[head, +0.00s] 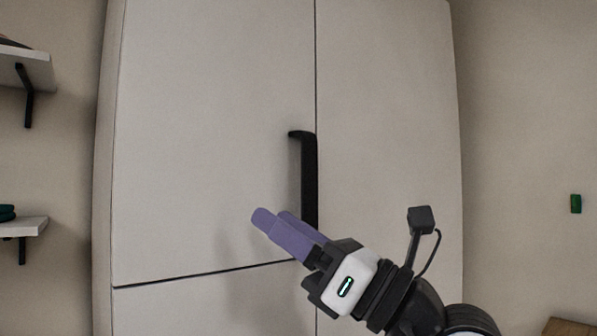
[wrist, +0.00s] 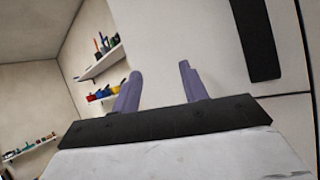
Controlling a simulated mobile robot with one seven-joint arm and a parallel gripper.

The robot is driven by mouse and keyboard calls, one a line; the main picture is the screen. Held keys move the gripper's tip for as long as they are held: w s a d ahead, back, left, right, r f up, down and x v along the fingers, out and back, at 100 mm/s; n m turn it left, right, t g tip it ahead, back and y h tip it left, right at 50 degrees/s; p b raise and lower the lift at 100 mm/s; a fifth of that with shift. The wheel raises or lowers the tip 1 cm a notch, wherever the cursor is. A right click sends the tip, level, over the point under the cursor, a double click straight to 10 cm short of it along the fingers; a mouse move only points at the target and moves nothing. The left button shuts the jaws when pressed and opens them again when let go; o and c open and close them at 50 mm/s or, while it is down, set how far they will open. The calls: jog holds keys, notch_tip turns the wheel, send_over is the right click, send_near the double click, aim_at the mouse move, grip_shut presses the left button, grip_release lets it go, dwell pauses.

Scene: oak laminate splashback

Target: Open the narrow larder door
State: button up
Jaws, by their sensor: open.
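A tall pale cabinet shows two upper panels in the head view, a wider left door (head: 210,120) and a narrower right panel (head: 390,110). A black vertical bar handle (head: 309,175) sits on the left door beside the seam; its lower end is hidden behind my gripper. I see no handle on the right panel. My gripper (head: 273,216) is open and empty, with purple fingers pointing up and left, in front of the left door near the handle's lower end. In the wrist view, the handle (wrist: 257,40) is right of my gripper (wrist: 160,72), outside the fingers.
A lower panel (head: 190,305) lies under a horizontal seam. Wall shelves (head: 28,68) stand left of the cabinet; in the wrist view, shelves (wrist: 102,62) hold small colored items. A green box (head: 576,204) is on the right wall. A wooden surface (head: 568,328) shows at the lower right.

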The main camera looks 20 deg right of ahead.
aim_at(311, 171)
jog(key=s+d+r+m+t+h, duration=0.2)
jog(key=d+m+t+h, duration=0.25)
jog(key=d+h, duration=0.55)
jog(key=shift+n+t, duration=0.25)
jog(key=shift+n, duration=0.2)
jog(key=p+x, duration=0.6)
jog(key=x, duration=0.7)
jog(key=shift+w+r, duration=0.15)
jog(key=shift+r, duration=0.05)
jog(key=shift+c, duration=0.2)
grip_shut()
